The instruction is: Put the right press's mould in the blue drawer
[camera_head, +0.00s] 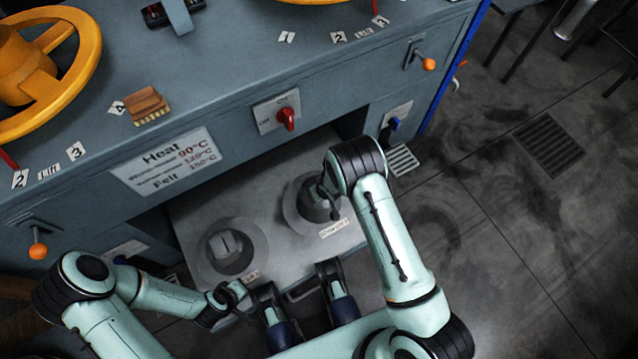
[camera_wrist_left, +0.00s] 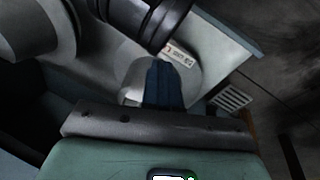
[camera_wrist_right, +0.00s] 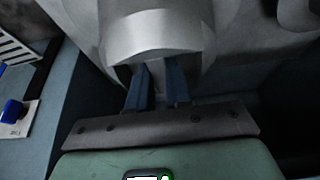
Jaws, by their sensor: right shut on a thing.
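A pulled-out drawer (camera_head: 275,213) shows a pale grey flat surface with two round places. A grey mould (camera_head: 318,208) sits at its right place, partly covered by my right wrist. My right gripper (camera_head: 328,190) reaches down onto this mould; in the right wrist view its blue fingers (camera_wrist_right: 160,85) are shut on the mould's raised grip (camera_wrist_right: 155,48). Another grey mould (camera_head: 230,250) with a raised grip sits at the left place. My left gripper (camera_head: 236,290) is near the drawer's front left edge, apart from both moulds; its fingers (camera_wrist_left: 162,85) look together and empty.
A blue-grey press bench stands behind the drawer, with a yellow wheel (camera_head: 70,50), a red switch (camera_head: 287,118) and orange-knobbed levers (camera_head: 429,64). A wooden brush (camera_head: 148,103) lies on the bench edge. Floor to the right is open, with a drain grate (camera_head: 549,145).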

